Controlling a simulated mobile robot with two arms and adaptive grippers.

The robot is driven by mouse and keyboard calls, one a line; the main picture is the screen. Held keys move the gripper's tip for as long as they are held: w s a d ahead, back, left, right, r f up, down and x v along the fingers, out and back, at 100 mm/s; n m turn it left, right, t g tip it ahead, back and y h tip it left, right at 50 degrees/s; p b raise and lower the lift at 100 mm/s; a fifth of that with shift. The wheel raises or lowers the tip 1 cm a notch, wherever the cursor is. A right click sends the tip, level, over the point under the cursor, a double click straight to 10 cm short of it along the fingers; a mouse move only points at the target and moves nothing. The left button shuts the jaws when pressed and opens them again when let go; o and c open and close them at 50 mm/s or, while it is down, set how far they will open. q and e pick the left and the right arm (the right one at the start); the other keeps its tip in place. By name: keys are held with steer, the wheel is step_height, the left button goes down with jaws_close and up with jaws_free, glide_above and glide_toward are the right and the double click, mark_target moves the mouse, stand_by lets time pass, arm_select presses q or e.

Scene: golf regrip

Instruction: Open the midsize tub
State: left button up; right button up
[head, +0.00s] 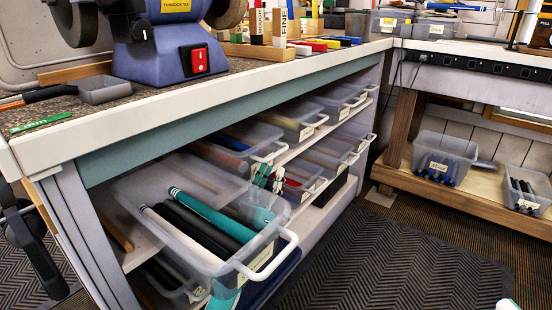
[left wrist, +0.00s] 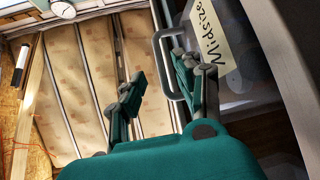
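The midsize tub (head: 235,152) is a clear plastic bin on the bench's upper shelf, just behind a pulled-out front tub. Its "Midsize" label (left wrist: 209,47) and grey loop handle (left wrist: 159,62) show in the left wrist view. My left gripper (left wrist: 158,92) is open, with teal-and-grey fingers apart. One finger overlaps the handle on the label side; the other is on its outer side, clear of it. In the head view the fingers of my left gripper (head: 268,177) are just below the tub's handle. The front tub partly hides that arm.
The front tub (head: 170,240) sticks out of the shelf with several long grips inside and a white handle. More tubs (head: 340,105) line the shelves behind. A bench grinder (head: 165,45) stands on the bench top. The dark floor mat (head: 400,265) is clear.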

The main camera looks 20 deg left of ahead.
mark_target(278, 154)
arm_select(q)
steer(key=b+x, duration=0.1)
steer(key=x, duration=0.5)
steer(key=shift+c, duration=0.3)
jaws_close()
